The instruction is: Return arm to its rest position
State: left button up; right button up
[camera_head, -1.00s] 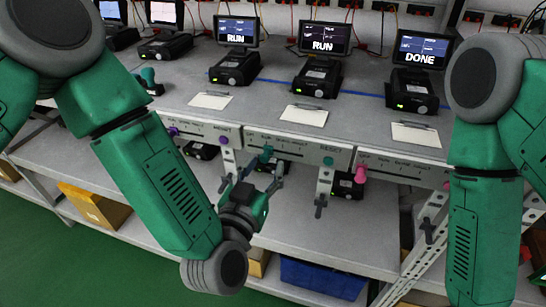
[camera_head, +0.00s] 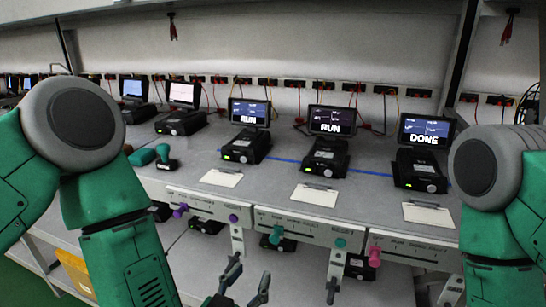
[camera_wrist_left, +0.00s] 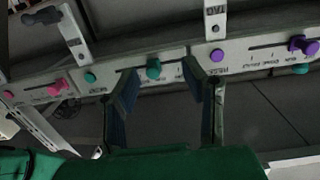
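My left arm comes in from the left in the head view, with its green forearm running down past the bottom edge. My left gripper (camera_head: 245,283) shows at the bottom, its two dark fingers spread apart with nothing between them. In the left wrist view the gripper (camera_wrist_left: 160,100) is also open and empty, with the front panel of the bench and a teal knob (camera_wrist_left: 153,69) beyond the fingers. In the head view the gripper is below the panel's teal knob (camera_head: 276,235). My right arm shows at the right edge; its gripper is out of view.
The grey bench (camera_head: 200,150) carries several black testers, with screens reading RUN (camera_head: 248,112) and DONE (camera_head: 424,131). White cards (camera_head: 314,194) lie in front. Slider panels (camera_head: 300,226) with hanging brackets line the front edge. A yellow box (camera_head: 76,272) sits low at left.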

pick_arm(q)
jog(key=s+a+f+g+y+b, duration=0.1)
jog(key=s+a+f+g, duration=0.25)
jog(key=f, duration=0.35)
jog(key=s+a+f+g+b, duration=0.2)
jog(key=a+f, duration=0.2)
jog(key=f, duration=0.3)
jog(key=s+a+f+g+y+b, duration=0.1)
jog(key=s+a+f+g, duration=0.25)
jog(key=f, duration=0.45)
jog(key=s+a+f+n+g+y+b, duration=0.3)
jog(key=s+a+f+g, duration=0.3)
jog(key=s+a, duration=0.6)
jog(key=shift+s+a+f+y+b, duration=0.4)
jog(key=shift+s+f, duration=0.5)
jog(key=shift+f, duration=0.5)
pick_arm(e)
notch_tip(320, 180, down, 8)
jog(key=shift+a, duration=0.3)
pick_arm(q)
jog(key=shift+a+f, duration=0.1)
jog(key=shift+a, duration=0.2)
pick_arm(e)
jog(key=shift+a+r, duration=0.1)
jog(key=shift+a, duration=0.25)
